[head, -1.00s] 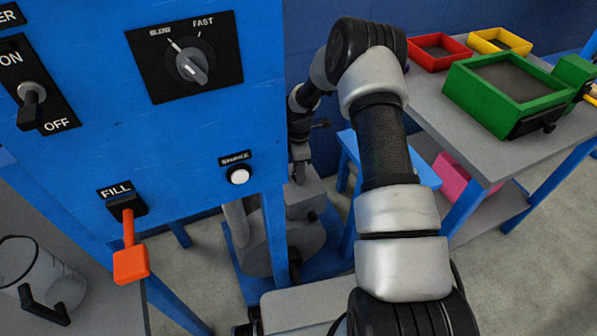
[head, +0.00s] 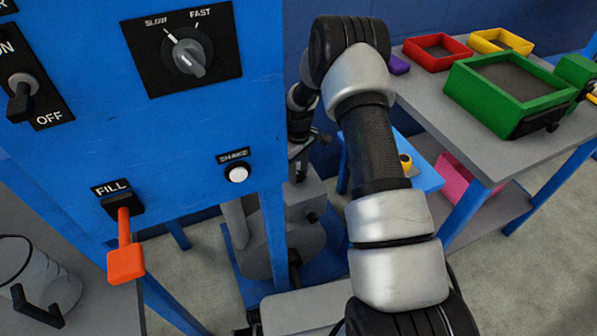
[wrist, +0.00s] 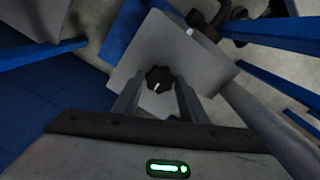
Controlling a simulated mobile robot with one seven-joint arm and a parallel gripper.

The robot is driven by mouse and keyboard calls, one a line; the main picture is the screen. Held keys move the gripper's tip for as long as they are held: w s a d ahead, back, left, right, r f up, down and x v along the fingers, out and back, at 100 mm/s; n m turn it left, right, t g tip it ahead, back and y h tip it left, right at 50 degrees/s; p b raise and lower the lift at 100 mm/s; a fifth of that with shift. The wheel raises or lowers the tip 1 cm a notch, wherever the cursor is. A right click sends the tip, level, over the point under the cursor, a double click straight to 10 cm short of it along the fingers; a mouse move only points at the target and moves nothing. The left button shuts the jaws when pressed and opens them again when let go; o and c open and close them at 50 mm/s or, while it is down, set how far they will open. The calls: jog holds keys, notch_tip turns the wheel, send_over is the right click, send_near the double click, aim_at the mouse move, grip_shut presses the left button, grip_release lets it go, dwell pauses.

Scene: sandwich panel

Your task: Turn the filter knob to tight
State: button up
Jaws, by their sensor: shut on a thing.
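A black round knob (wrist: 159,76) with a short white pointer mark sits on a grey plate-like face (wrist: 193,62) in the wrist view. No tight or loose label is readable there, so I cannot tell its setting by name. My gripper (wrist: 158,92) has one finger on each side of this knob and is shut on it. In the head view my gripper (head: 300,165) is small and partly hidden, low behind the blue panel's right edge, just above a grey housing (head: 305,192). A dark knob-like spot shows under it.
The blue panel (head: 90,120) at left carries a SLOW/FAST knob (head: 190,58), an ON/OFF switch (head: 20,95), an orange FILL lever (head: 126,260) and a white SHAKE button (head: 238,174). A grey table (head: 430,115) with coloured trays stands right. A blue stool (head: 425,178) is behind my arm.

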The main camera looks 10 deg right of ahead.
aim_at(299, 175)
jog(key=shift+m, duration=0.6)
jog(key=o, duration=1.1)
jog(key=shift+c, duration=0.2)
notch_tip(299, 175, up, 17)
jog(key=p, duration=0.3)
jog(key=shift+r+p, duration=0.2)
jog(key=shift+p, duration=0.2)
